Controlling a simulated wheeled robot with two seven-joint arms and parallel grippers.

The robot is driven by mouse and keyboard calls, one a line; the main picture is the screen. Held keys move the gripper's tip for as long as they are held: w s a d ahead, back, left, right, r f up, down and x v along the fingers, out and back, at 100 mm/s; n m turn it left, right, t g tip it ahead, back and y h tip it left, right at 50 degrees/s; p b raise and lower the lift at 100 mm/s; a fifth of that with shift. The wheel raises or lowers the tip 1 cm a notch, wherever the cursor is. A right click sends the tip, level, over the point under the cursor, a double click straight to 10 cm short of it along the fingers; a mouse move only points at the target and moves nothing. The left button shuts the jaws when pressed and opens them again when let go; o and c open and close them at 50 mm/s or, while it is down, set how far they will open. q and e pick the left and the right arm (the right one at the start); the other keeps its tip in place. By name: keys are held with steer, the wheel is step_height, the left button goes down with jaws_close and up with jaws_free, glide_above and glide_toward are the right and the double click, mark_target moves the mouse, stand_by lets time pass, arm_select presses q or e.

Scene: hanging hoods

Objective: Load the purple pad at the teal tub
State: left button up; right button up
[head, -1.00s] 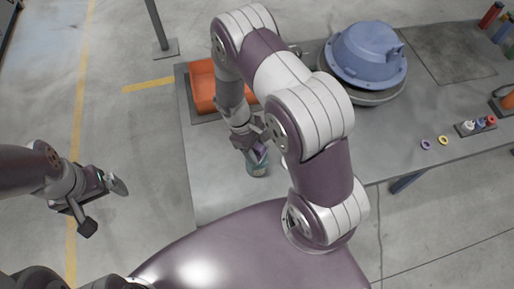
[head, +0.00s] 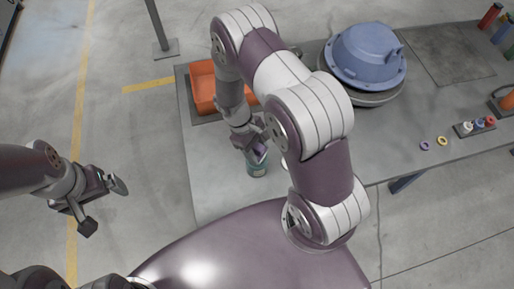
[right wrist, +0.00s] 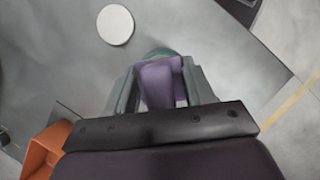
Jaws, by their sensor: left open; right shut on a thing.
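My right gripper (head: 253,146) is shut on the purple pad (head: 259,154), a small block with its lower end at the teal tub (head: 257,170). The tub is a small round pot on the grey bench. In the right wrist view the pad (right wrist: 160,84) sits between the two fingers, and a teal rim of the tub (right wrist: 160,52) shows just beyond it. The pad and fingers hide most of the tub's mouth, so I cannot tell whether the pad touches it. My left gripper (head: 104,203) is open and empty, out over the floor left of the bench.
An orange bin (head: 203,87) stands at the bench's left end. A white disc (right wrist: 115,24) lies near the tub. A blue hood (head: 368,55) sits at the back. Purple (head: 424,145) and yellow (head: 442,140) rings and a small rack (head: 474,128) are at right.

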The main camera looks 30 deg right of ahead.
mark_target(262, 149)
step_height(262, 149, up, 6)
steer(key=p, duration=0.5)
steer(key=shift+r, duration=0.25)
steer(key=shift+f, duration=0.1)
